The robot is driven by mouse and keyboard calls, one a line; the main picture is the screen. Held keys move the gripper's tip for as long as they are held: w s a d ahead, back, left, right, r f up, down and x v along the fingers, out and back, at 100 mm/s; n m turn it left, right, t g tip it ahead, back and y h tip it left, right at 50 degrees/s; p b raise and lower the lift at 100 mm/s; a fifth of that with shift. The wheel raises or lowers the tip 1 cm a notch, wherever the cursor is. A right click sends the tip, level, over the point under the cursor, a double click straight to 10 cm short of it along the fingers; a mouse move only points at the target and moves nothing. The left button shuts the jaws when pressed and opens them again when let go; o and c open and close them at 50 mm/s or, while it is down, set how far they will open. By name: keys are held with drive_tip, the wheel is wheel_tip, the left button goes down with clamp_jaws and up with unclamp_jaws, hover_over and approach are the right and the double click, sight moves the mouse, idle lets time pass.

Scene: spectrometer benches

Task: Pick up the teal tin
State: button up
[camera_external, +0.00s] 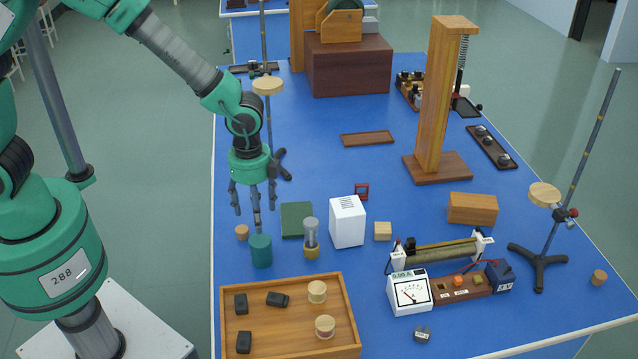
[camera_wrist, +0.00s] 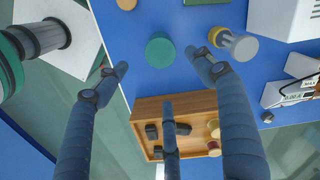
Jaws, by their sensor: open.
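The teal tin (camera_external: 261,251) is a short upright cylinder on the blue bench, behind the wooden tray. In the wrist view its round top (camera_wrist: 160,50) shows between the spread fingers. My gripper (camera_external: 254,208) has three fingers, spread open and empty, pointing down above and slightly behind the tin. The fingers also show in the wrist view (camera_wrist: 160,95) and look apart from the tin. Nothing hides the tin in either view.
A glass-and-brass cylinder (camera_external: 311,238) stands close right of the tin, with a white box (camera_external: 347,221) beyond. A cork (camera_external: 242,232) and green block (camera_external: 297,205) lie behind. The wooden tray (camera_external: 348,304) holds black blocks and pale discs.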

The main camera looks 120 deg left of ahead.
sight(259, 241)
drive_tip(key=shift+f, duration=0.15)
drive_tip(key=shift+f+b, duration=0.6)
drive_tip(key=shift+f, duration=3.65)
drive_tip(key=shift+s+a+f+b, duration=0.15)
drive_tip(key=shift+f+b, duration=0.15)
drive_tip(key=shift+f, duration=1)
drive_tip(key=shift+w+a+f+b, duration=0.1)
drive_tip(key=shift+f+b, duration=0.15)
drive_tip(key=shift+f, duration=1.05)
drive_tip(key=shift+c, duration=0.5)
drive_tip(key=c, duration=1.3)
